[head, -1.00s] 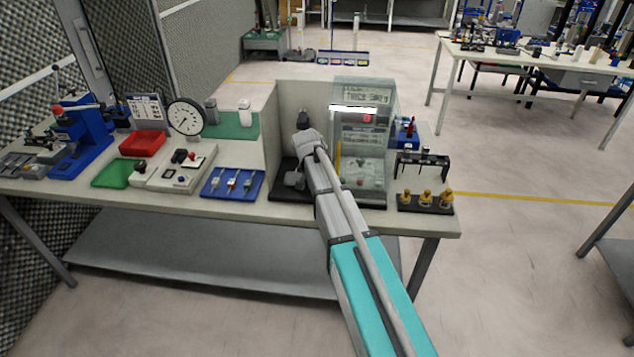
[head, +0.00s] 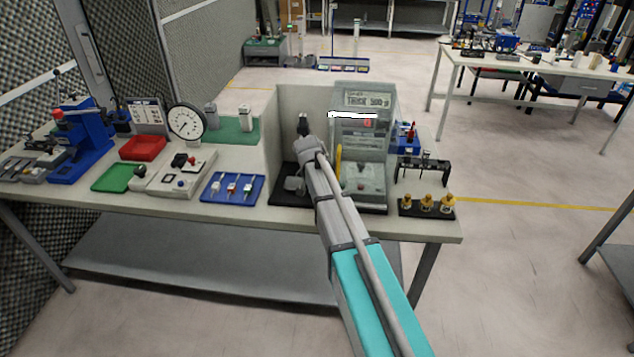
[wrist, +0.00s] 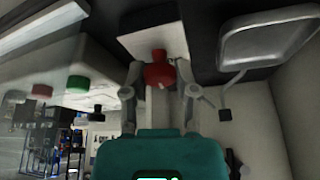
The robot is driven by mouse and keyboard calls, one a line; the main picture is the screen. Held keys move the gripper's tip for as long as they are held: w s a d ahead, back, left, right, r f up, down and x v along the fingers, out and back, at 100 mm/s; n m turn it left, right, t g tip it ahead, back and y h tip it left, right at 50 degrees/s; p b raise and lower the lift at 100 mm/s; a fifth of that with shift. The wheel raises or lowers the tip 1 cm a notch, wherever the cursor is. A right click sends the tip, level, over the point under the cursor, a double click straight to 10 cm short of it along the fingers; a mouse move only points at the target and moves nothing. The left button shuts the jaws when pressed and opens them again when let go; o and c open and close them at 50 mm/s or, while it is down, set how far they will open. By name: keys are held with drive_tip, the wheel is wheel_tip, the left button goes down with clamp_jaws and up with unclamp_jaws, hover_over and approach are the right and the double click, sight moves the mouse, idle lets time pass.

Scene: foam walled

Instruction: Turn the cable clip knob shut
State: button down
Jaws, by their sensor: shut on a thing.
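In the wrist view a red knob (wrist: 158,75) with a small round red top sits in front of a pale plate (wrist: 150,38). My gripper (wrist: 158,88) has one finger on each side of the knob and is shut on it. The lower part of the knob is hidden by the gripper body. In the head view my arm reaches into the pale walled corner (head: 288,105) on the bench. The knob and my fingertips are hidden there behind my wrist. No cable can be made out.
A clear panel (head: 378,100) stands close to the right of my wrist, beside a grey control box (head: 365,192). Pale walls close the back and left. A blue tray (head: 232,188) lies left, and a black stand with yellow-topped pieces (head: 426,212) lies right.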

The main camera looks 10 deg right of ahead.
drive_tip(key=shift+m, duration=0.3)
drive_tip(key=m+g, duration=0.1)
drive_tip(key=m, duration=0.2)
drive_tip(key=shift+a+h, duration=0.1)
drive_tip(key=shift+h, duration=0.3)
drive_tip(key=shift+m+g+h, duration=0.4)
drive_tip(key=shift+m+g, duration=0.2)
drive_tip(key=shift+m, duration=1.3)
drive_tip(key=shift+c, duration=1.9)
unclamp_jaws()
drive_tip(key=shift+s+n, duration=0.1)
drive_tip(key=shift+n, duration=0.3)
